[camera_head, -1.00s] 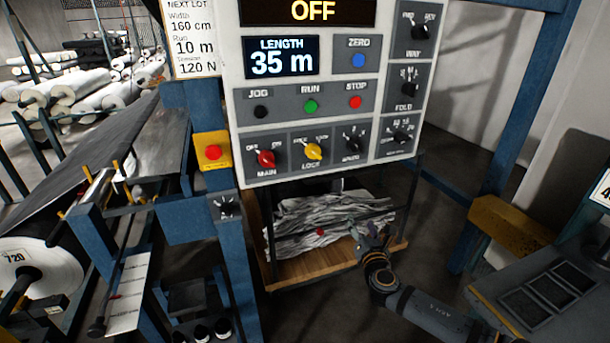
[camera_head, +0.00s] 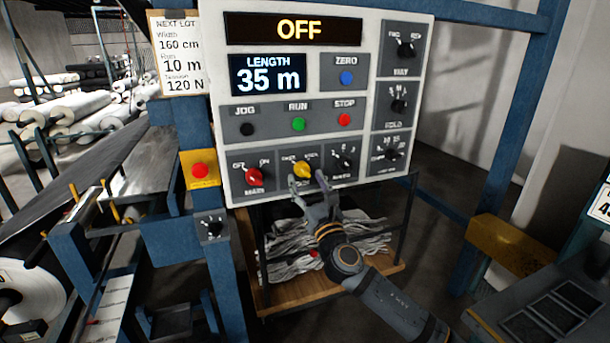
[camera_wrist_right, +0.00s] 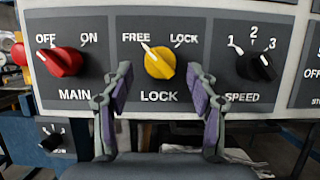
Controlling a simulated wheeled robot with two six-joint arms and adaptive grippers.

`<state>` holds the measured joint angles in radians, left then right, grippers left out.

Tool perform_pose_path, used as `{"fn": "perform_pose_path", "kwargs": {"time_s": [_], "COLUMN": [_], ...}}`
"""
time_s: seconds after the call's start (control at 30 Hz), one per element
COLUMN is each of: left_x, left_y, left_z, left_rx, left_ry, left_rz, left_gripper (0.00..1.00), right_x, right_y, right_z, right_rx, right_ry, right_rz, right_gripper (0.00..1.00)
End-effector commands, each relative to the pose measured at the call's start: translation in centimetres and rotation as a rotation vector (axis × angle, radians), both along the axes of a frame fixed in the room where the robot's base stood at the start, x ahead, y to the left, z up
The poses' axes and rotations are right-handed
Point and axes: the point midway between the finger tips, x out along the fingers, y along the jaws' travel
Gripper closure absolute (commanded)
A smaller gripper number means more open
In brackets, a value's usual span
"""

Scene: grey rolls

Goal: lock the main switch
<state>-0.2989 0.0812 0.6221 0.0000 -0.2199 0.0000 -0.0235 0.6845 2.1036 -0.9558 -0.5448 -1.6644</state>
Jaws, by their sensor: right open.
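The yellow LOCK knob (camera_head: 302,170) is on the lower row of the control panel. In the right wrist view the LOCK knob (camera_wrist_right: 159,62) has its white mark pointing up-left to FREE. The red MAIN knob (camera_head: 253,176) is left of it; in the right wrist view the MAIN knob (camera_wrist_right: 62,62) points to OFF. My right gripper (camera_head: 313,184) is just below and in front of the LOCK knob. In the right wrist view the open fingers (camera_wrist_right: 159,88) stand on either side below the knob, apart from it, with nothing between them. My left gripper is out of view.
The black SPEED knob (camera_wrist_right: 258,65) is close on the right. The panel display (camera_head: 293,30) reads OFF. A red button on a yellow box (camera_head: 200,170) is left of the panel. A wooden shelf (camera_head: 280,292) with grey cloth stands below.

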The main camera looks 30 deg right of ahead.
Motion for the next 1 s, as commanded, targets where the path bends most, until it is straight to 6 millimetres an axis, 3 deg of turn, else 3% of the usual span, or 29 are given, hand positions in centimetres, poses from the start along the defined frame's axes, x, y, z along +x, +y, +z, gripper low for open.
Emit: {"fn": "perform_pose_path", "kwargs": {"time_s": [0.17,0.43,0.83,1.0], "left_x": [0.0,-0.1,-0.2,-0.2], "left_y": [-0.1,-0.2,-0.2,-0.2], "left_z": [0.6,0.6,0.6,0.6], "left_rx": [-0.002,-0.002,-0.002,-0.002], "left_ry": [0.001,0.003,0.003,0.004], "left_rz": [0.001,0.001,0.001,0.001], "left_gripper": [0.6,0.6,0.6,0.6], "right_x": [1.4,1.6,1.6,1.6], "right_y": [-0.3,-0.4,-0.4,-0.3], "right_z": [0.7,0.6,0.6,0.6], "right_rx": [0.0,-0.001,-0.001,0.008], "right_ry": [0.0,0.001,0.001,-0.001], "right_rz": [-0.001,0.001,0.001,0.0], "right_gripper": [0.41,0.41,0.96,0.96]}}
